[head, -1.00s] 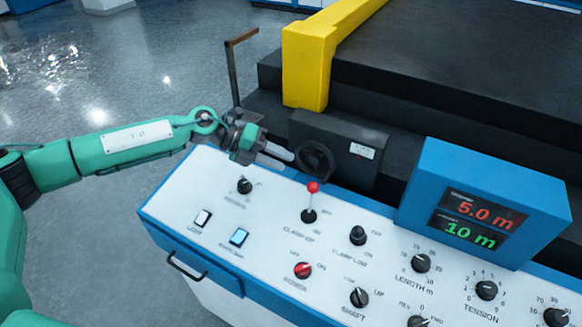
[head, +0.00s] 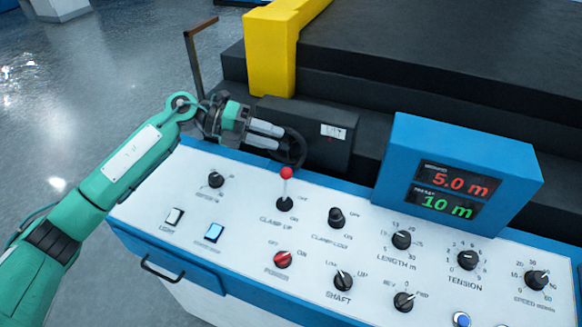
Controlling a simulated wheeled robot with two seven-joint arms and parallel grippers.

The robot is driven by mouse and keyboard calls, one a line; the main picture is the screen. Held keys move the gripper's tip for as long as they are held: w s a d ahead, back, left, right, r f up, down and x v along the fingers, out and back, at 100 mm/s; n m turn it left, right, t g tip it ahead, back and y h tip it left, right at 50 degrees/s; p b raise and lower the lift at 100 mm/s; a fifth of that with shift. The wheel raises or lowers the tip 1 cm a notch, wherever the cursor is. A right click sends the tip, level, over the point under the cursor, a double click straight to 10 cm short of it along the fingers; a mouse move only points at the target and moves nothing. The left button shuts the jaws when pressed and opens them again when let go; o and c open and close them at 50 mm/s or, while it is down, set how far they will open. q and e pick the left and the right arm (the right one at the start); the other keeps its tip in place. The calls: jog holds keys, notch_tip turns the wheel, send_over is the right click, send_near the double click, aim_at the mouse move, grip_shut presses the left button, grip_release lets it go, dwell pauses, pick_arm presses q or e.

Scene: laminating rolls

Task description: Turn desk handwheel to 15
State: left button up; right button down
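The desk handwheel (head: 296,149) is a small dark ring on the front of a black box (head: 318,120) behind the control desk. My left gripper (head: 282,139) reaches in from the left with its pale fingers at the wheel's left side, covering part of it. The two fingers show side by side; whether they touch the rim, and how far apart they are, I cannot tell. A small white label (head: 333,131) on the box is too small to read. My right gripper is not in view.
The white desk panel carries a red-topped lever (head: 286,174), several black knobs and a red knob (head: 283,260). A blue display box (head: 457,180) reads 5.0 m and 10 m. A yellow post (head: 270,50) and an upright rod (head: 193,58) stand behind my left gripper.

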aim_at(282, 152)
pick_arm(q)
jog(key=a+f+n+t+h+b, duration=0.1)
jog(key=a+f+n+h+b, duration=0.15)
jog(key=a+f, duration=0.5)
jog(key=shift+n+y, duration=0.25)
jog(key=d+p, duration=0.1)
jog(key=d, duration=0.3)
jog(key=w+d+f+p, duration=0.1)
jog(key=d+p, duration=0.1)
jog(key=d, duration=0.2)
jog(key=d+p, duration=0.1)
jog(key=d, duration=0.3)
jog(key=shift+w+f, duration=0.2)
jog(key=shift+d+f, duration=0.15)
jog(key=shift+d, duration=0.3)
grip_shut()
